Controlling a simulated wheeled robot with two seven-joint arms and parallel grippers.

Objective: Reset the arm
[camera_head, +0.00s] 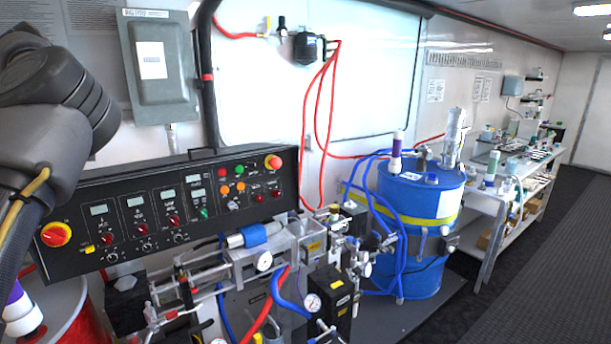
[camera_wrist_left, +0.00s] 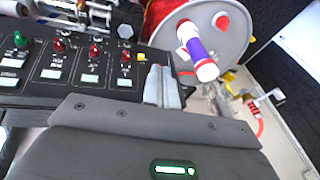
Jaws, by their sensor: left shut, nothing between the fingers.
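My left arm (camera_head: 50,95) comes in at the upper left of the head view, in front of the wall and above the left end of the black control panel (camera_head: 165,205). Its gripper is outside that view. In the left wrist view my left gripper (camera_wrist_left: 163,70) has its two grey fingers together, shut and empty. They show beside the end of the control panel (camera_wrist_left: 70,72), which carries knobs and small displays; I cannot tell the gap between them. My right gripper is in neither view.
A red drum (camera_head: 70,318) with a purple and white fitting (camera_wrist_left: 197,50) stands near the panel's left end. Pipework and gauges (camera_head: 265,262) fill the space below the panel. A blue drum (camera_head: 425,205) and a bench (camera_head: 500,200) stand right; the dark floor beyond is clear.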

